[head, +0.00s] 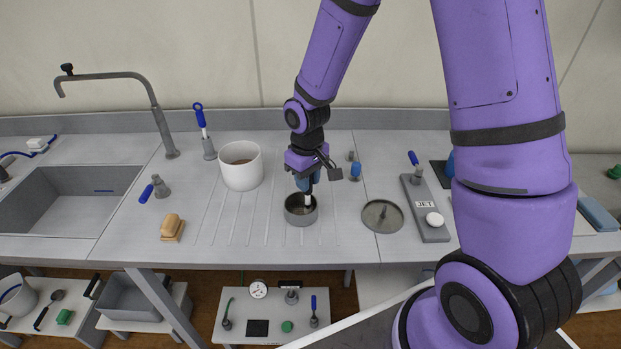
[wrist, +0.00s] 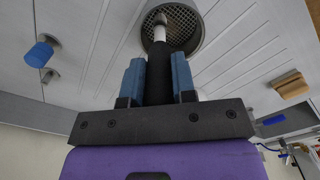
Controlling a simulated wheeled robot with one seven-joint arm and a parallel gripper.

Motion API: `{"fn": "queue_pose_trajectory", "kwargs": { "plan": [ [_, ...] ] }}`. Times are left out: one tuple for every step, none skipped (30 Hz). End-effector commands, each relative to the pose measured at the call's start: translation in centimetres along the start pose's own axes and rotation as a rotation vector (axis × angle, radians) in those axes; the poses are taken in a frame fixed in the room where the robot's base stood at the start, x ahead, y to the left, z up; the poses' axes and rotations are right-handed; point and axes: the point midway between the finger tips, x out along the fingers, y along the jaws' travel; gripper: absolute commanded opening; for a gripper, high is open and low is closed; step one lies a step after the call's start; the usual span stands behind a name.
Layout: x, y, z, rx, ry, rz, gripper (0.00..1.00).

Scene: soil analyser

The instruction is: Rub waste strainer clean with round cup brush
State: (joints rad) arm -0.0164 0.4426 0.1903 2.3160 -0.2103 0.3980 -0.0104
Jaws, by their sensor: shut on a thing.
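The waste strainer, a grey round cup (head: 301,218), stands on the ribbed drainboard in the head view. The wrist view shows its mesh floor (wrist: 184,20). My gripper (head: 307,181) is above it, with blue fingers (wrist: 157,70) shut on the black handle (wrist: 160,78) of the round cup brush. The brush's pale shaft (head: 308,201) points down into the strainer's mouth, and it also shows in the wrist view (wrist: 159,32). The brush head is mostly hidden, so I cannot tell whether it touches the mesh.
A white pot (head: 241,173) stands behind left of the strainer, and a wooden-backed brush (head: 172,227) lies farther left. A round metal disc (head: 382,216) and a grey JET block (head: 425,207) are to the right. A blue-topped piece (head: 355,170) stands behind right. The sink (head: 62,200) is far left.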

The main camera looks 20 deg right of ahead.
Motion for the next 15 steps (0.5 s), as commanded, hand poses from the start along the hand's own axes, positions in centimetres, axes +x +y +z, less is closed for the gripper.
{"fn": "queue_pose_trajectory", "kwargs": {
  "plan": [
    [-0.03,-0.30,-0.31,-0.001,0.001,0.000,0.00],
    [-0.05,-0.46,-0.48,-0.001,0.001,0.000,0.00],
    [-0.08,-0.68,-0.72,0.000,0.001,0.000,0.00],
    [-0.11,-0.85,-0.88,0.000,0.001,0.000,0.00],
    [-0.13,-1.00,-1.02,-0.001,0.001,0.000,0.00],
    [-0.15,-1.15,-1.15,0.000,0.001,0.000,0.00],
    [-0.15,-1.22,-1.22,0.000,0.000,0.000,0.00],
    [-0.16,-1.26,-1.26,0.000,0.000,0.000,0.00],
    [-0.16,-1.28,-1.28,0.001,0.000,0.000,0.00],
    [-0.16,-1.29,-1.28,0.001,0.000,0.000,0.00],
    [-0.16,-1.28,-1.28,0.001,0.000,0.000,0.00],
    [-0.16,-1.27,-1.28,0.001,0.000,0.000,0.00],
    [-0.16,-1.27,-1.27,0.001,0.000,0.000,0.00],
    [-0.16,-1.27,-1.27,0.001,0.000,0.000,0.00],
    [-0.16,-1.27,-1.27,0.001,0.000,0.000,0.00]
  ]
}}
